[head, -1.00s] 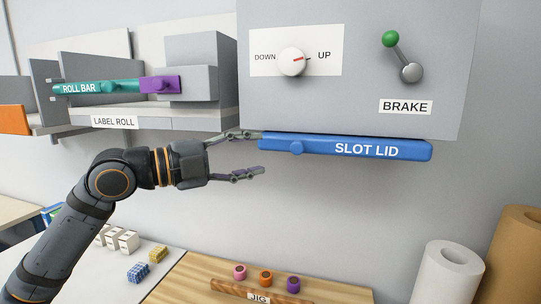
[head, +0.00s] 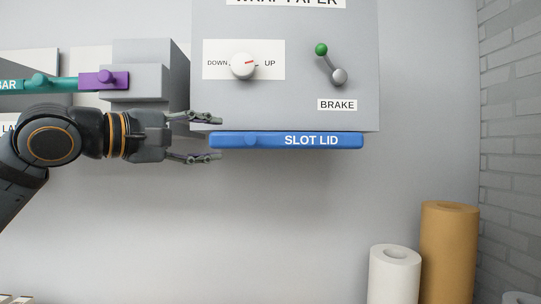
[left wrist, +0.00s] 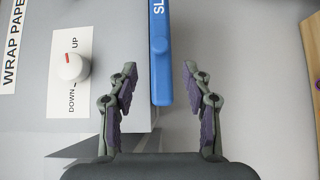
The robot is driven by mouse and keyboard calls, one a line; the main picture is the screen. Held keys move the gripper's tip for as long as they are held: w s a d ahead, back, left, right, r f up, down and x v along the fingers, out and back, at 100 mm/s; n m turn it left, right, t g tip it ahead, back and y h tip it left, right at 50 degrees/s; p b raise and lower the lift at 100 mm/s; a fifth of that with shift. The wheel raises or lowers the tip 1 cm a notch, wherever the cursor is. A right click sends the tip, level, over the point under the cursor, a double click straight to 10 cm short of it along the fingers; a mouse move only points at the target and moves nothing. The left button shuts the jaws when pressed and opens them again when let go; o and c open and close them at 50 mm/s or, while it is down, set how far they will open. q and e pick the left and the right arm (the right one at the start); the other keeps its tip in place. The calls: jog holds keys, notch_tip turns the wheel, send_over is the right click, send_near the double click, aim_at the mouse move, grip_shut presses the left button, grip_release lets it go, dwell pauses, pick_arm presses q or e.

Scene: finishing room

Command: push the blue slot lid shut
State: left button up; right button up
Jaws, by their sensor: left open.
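The blue slot lid (head: 340,140) is a long flat bar with a round knob near its left end. It lies along the bottom edge of the grey wrap paper unit (head: 290,108). My left gripper (head: 214,137) is open at the lid's left end, one finger above its level and one below. In the left wrist view the lid (left wrist: 160,75) points down between the two spread fingers (left wrist: 159,80); a gap shows on each side, and I see no grip on it. My right gripper is not in view.
A white dial (head: 243,66) and a green-tipped brake lever (head: 330,63) sit on the unit above the lid. A teal roll bar with a purple end block (head: 104,80) is at left. White (head: 394,275) and brown (head: 447,250) rolls stand below right. The wall under the lid is clear.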

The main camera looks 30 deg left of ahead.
aim_at(248, 140)
pick_arm(q)
jog(key=p+x, duration=0.9)
jog(key=x, duration=0.1)
jog(key=shift+w+r, duration=0.1)
jog(key=shift+r, duration=0.15)
jog(key=shift+w+d+f+p, duration=0.1)
jog(key=shift+w+f+p, duration=0.1)
jog(key=shift+w+p, duration=0.1)
jog(key=shift+f, duration=0.1)
grip_shut()
